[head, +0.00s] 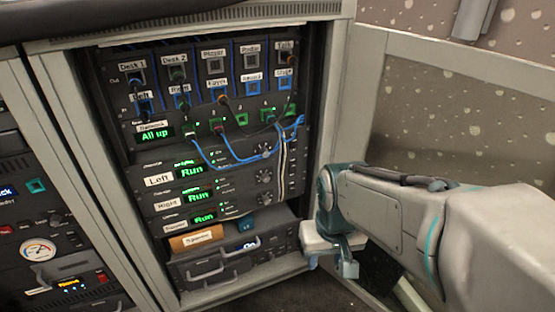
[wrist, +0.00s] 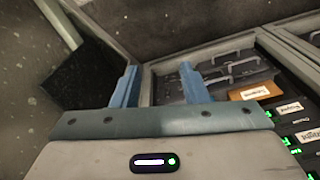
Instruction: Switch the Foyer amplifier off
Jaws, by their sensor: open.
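Three amplifiers are stacked in the open rack in the head view. The top one is labelled Left (head: 159,180) and the middle one Right (head: 166,204). The lowest amplifier (head: 235,215) has a small label that I cannot read clearly; its position under Left and Right fits Foyer. All three displays show green "Run", the lowest one included (head: 202,217). A round knob (head: 265,198) is at its right end. My gripper (head: 330,264) is open and empty, in front of the rack's lower right side, below and right of that knob. Its fingers also show apart in the wrist view (wrist: 158,72).
Above is a patch panel (head: 242,116) with blue cables hanging across the amplifiers' fronts. Below are an orange labelled box (head: 197,239) and drawers with handles (head: 225,262). The open rack door (head: 440,110) stands to the right. Another rack is at left.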

